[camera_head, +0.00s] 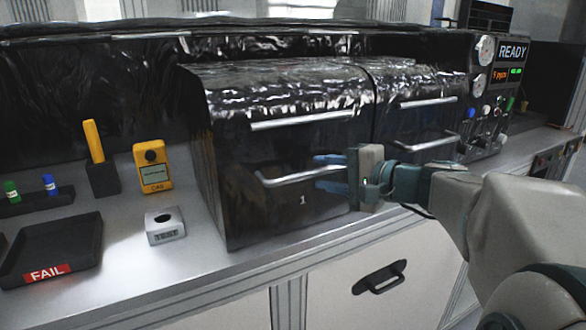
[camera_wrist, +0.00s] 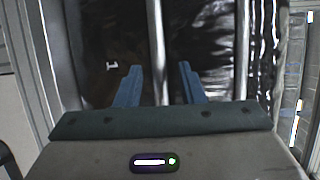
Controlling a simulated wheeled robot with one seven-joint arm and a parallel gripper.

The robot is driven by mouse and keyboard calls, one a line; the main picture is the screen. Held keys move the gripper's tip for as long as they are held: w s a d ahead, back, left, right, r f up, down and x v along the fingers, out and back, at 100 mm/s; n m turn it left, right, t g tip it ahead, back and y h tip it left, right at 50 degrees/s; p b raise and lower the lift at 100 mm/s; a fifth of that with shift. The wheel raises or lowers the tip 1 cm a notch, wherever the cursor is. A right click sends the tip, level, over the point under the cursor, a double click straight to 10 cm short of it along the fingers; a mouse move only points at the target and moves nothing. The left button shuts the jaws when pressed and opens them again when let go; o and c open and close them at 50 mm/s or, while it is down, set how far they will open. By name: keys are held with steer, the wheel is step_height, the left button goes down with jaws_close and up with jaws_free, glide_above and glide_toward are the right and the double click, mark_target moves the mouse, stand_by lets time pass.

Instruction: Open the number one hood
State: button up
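The number one hood (camera_head: 240,190) is a glossy black box on the bench, marked with a white 1. Its front is down at the bench top, so it looks closed. A silver handle bar (camera_head: 285,180) crosses its front, with a second silver bar higher up. My gripper (camera_head: 317,172) reaches in from the right at the handle's right part, its blue fingers apart, one above and one below the bar. In the wrist view, the bar (camera_wrist: 158,45) runs between the open fingers (camera_wrist: 160,68). I cannot tell whether either finger touches it.
A second black hood (camera_head: 415,115) with similar bars adjoins on the right, beside a READY panel (camera_head: 513,50). To the left are a yellow gas meter (camera_head: 152,167), a TEST block (camera_head: 165,226) and a FAIL tray (camera_head: 92,255). Bench space before the tray and block is clear.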

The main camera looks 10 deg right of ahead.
steer(key=shift+x, duration=1.45)
steer(key=shift+s, duration=0.1)
